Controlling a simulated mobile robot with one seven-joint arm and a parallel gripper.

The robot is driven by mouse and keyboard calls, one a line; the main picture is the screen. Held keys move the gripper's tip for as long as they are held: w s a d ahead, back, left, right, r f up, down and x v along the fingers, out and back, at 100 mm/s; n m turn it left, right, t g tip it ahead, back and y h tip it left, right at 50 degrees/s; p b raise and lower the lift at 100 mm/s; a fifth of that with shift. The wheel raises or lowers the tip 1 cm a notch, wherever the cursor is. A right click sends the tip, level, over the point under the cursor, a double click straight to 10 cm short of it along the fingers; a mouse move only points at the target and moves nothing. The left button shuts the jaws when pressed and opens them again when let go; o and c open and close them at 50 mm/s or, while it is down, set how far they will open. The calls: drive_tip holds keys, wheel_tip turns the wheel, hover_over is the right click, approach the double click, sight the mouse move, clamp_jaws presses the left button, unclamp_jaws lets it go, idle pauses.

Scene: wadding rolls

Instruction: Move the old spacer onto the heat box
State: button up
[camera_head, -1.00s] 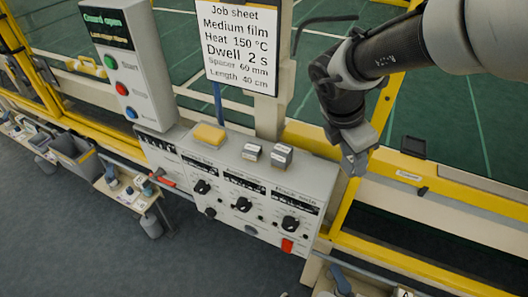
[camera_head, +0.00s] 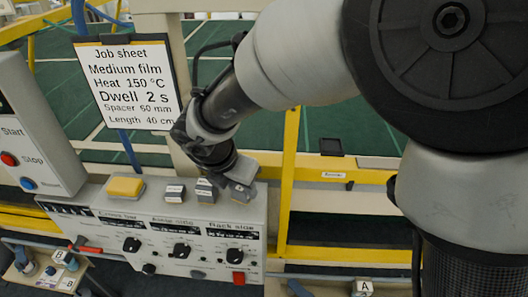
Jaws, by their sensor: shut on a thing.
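The heat box (camera_head: 210,258) is a pale grey box with several black dials and a red switch on its front, at the lower left. On its top stand two small labelled grey blocks (camera_head: 175,193) (camera_head: 205,190), side by side. My gripper (camera_head: 238,183) points down over the right end of the box top, close to the right-hand block. It is shut on a small grey block (camera_head: 238,193), which I take for the old spacer. The fingers hide much of it. I cannot tell whether it touches the box top.
A yellow pad (camera_head: 125,188) lies on the box top at the left. The job sheet (camera_head: 128,85) hangs behind the box. A panel with Start and Stop buttons (camera_head: 35,135) stands at the left. A yellow post (camera_head: 289,180) rises just right of the box.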

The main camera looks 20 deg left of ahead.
drive_tip(key=shift+f, duration=0.9)
drive_tip(key=shift+f, duration=0.1)
drive_tip(key=o, duration=1.1)
drive_tip(key=shift+r, duration=0.35)
drive_tip(key=p+v, duration=0.1)
drive_tip(key=v, duration=1)
drive_tip(key=shift+r, duration=0.25)
drive_tip(key=shift+a, duration=0.1)
